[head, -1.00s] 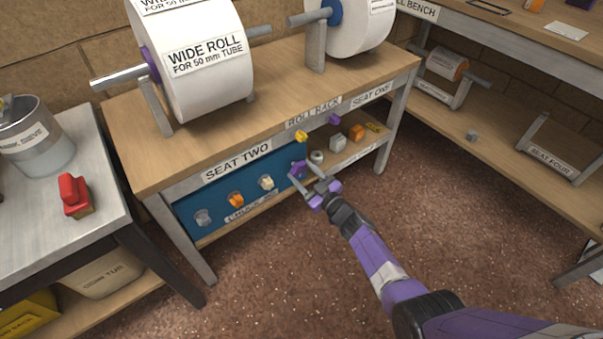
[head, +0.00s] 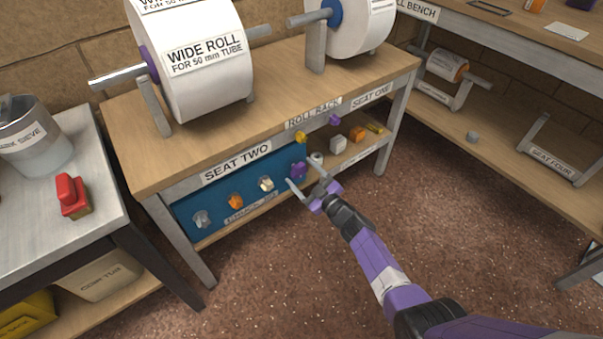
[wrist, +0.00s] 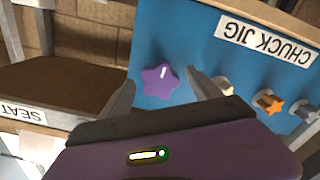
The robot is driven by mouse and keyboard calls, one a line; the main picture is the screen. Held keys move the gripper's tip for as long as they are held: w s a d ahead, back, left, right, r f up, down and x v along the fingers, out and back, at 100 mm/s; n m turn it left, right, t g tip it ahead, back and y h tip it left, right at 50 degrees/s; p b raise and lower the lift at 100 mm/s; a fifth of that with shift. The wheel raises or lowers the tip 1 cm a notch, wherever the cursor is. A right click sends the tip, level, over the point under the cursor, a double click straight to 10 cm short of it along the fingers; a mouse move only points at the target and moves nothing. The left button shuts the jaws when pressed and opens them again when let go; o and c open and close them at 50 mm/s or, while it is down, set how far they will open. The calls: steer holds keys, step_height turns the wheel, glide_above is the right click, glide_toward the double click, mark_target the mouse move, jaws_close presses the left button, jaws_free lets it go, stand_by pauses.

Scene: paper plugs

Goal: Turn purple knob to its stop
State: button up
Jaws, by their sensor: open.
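The purple knob (head: 298,170) sits at the right end of the blue chuck jig panel (head: 218,203) under the roll rack. In the wrist view the purple knob (wrist: 161,80) is star-shaped with a white mark near its top. My gripper (head: 305,174) is open and empty, just in front of the panel. In the wrist view its two fingers (wrist: 158,95) stand either side of the knob, apart from it. I cannot tell exactly how far the fingertips are from the panel.
An orange knob (head: 236,201), a cream knob (head: 266,184) and a grey knob (head: 201,219) are on the same panel. Small plugs, including a white one (head: 338,144), lie on the shelf to the right. The floor (head: 270,285) in front is clear.

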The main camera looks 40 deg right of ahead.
mark_target(301, 173)
steer(key=shift+s+p, duration=1.2)
steer(key=shift+s, duration=0.8)
steer(key=m+p, duration=0.1)
steer(key=m, duration=0.1)
steer(key=shift+r+m+p, duration=0.25)
steer(key=shift+m+p, duration=0.1)
steer(key=shift+m, duration=0.05)
steer(key=m+p, duration=0.1)
steer(key=m, duration=0.5)
steer(key=shift+f+p, duration=0.1)
steer(key=shift+p, duration=0.2)
steer(key=m, duration=0.3)
steer(key=shift+f, duration=0.15)
